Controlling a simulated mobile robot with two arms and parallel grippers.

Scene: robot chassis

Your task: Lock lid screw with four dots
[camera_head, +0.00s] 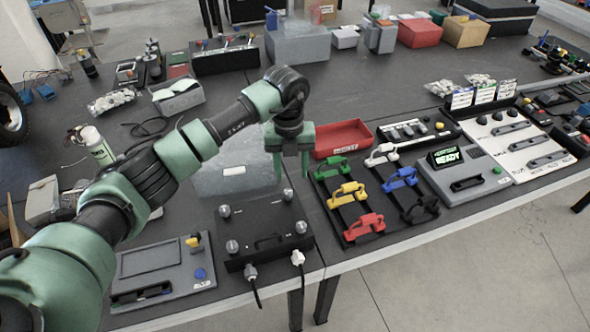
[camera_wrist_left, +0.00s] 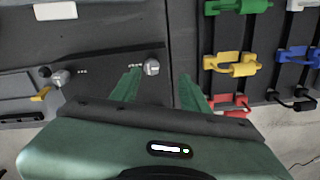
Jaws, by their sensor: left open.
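A black box with a flat lid (camera_head: 262,222) sits at the table's front edge, with a silver screw knob at each lid corner. The far-right screw (camera_head: 287,194) also shows in the left wrist view (camera_wrist_left: 151,67), with a row of several small white dots beside it. The far-left screw (camera_head: 224,211) has fewer dots beside it (camera_wrist_left: 60,78). My left gripper (camera_head: 291,174) is open and empty, pointing down above the far-right screw. In the wrist view that screw lies between the fingertips (camera_wrist_left: 160,75), nearer the left one. The wrist hides the near screws there. My right gripper is not in view.
Coloured clamp-like parts (camera_head: 363,226) lie in a black rack right of the box. A grey panel with a yellow lever (camera_head: 160,272) is on its left. A grey translucent case (camera_head: 235,170) and a red tray (camera_head: 343,138) stand behind. Two cables hang off the front.

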